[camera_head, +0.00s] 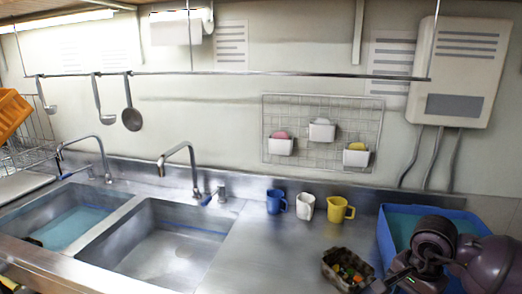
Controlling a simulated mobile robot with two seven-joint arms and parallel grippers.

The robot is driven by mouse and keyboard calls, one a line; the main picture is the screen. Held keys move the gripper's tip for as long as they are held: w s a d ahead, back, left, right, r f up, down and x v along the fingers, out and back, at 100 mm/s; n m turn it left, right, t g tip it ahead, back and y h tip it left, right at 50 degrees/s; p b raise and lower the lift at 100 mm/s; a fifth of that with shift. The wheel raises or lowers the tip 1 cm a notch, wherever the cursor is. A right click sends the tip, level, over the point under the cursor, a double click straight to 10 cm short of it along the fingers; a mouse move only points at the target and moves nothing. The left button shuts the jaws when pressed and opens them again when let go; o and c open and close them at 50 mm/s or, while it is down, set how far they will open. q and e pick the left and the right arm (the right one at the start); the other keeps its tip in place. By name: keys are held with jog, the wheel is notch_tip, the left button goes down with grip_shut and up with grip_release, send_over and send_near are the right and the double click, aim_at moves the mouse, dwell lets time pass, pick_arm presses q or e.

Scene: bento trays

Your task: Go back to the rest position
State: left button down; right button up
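My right arm comes in from the lower right, with its dark, rounded links in front of the blue basin. My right gripper (380,286) is at the bottom edge, close to the right side of a dark brown tray (331,279). Its fingertips are small and partly cut off, so I cannot tell whether it is open or shut, or whether it touches the tray. The tray lies on the steel counter and holds small orange, green and yellow pieces. I cannot make out my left gripper in this view.
A blue mug (275,202), a white mug (306,207) and a yellow mug (337,210) stand behind the tray. The blue basin (389,240) is at right. Two sinks and two taps are at left. The counter (262,250) left of the tray is clear.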

jog(key=s+a+m+t+y, duration=0.2)
jog(key=s+a+m+y, duration=0.1)
jog(key=a+m+y, duration=0.6)
jog(key=s+a+m+t+y, duration=0.2)
jog(key=s+a+m+y, duration=0.2)
jog(key=a+m+y, duration=0.4)
jog(key=s+d+f+n+t+h, duration=0.2)
jog(key=d+f+n+t+h, duration=0.3)
jog(key=n, duration=1.2)
jog(key=s+d+f+n+t+h, duration=0.3)
jog(key=d+f+n+t+h, duration=0.2)
jog(key=n, duration=1.2)
jog(key=d+f+h, duration=0.3)
jog(key=f+h, duration=0.3)
jog(key=shift+d+n, duration=0.3)
jog(key=shift+n, duration=0.1)
jog(key=shift+o, duration=0.5)
jog(key=s+f+m+g+h, duration=0.1)
jog(key=s+f+m+g, duration=0.1)
jog(key=s+f+m, duration=0.2)
jog(key=shift+s+d+f+m+g, duration=0.3)
jog(key=shift+s+d+f+g, duration=0.1)
jog(key=shift+f, duration=0.2)
jog(key=shift+s+f, duration=0.2)
jog(key=shift+a, duration=0.1)
